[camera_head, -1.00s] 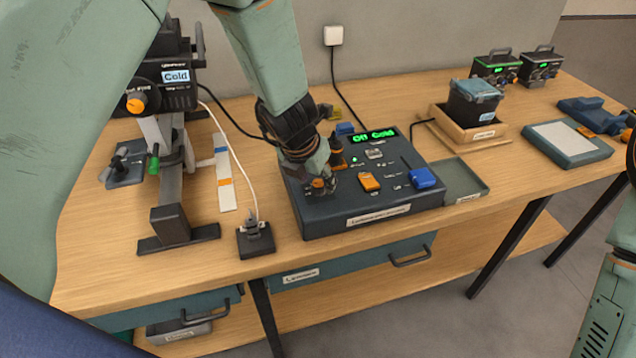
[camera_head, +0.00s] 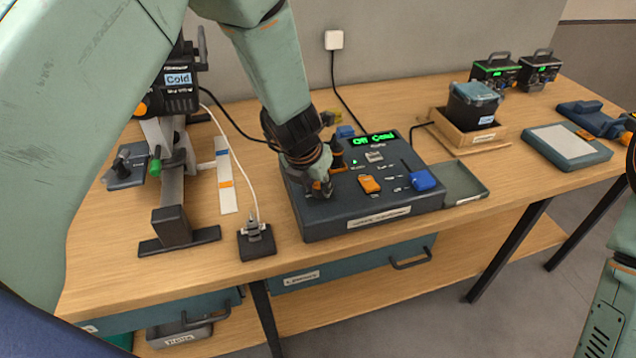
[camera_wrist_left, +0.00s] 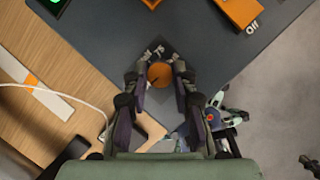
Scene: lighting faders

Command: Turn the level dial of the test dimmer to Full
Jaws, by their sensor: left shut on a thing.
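The gripper hides the dial in the head view. My right gripper is not clearly seen.
An orange switch (camera_head: 369,184) and a blue block (camera_head: 423,180) are on the box, right of my gripper. A small socket block (camera_head: 257,243) with a white cable and a lamp stand (camera_head: 172,220) stand to the left. A shallow tray (camera_head: 466,186) adjoins the right.

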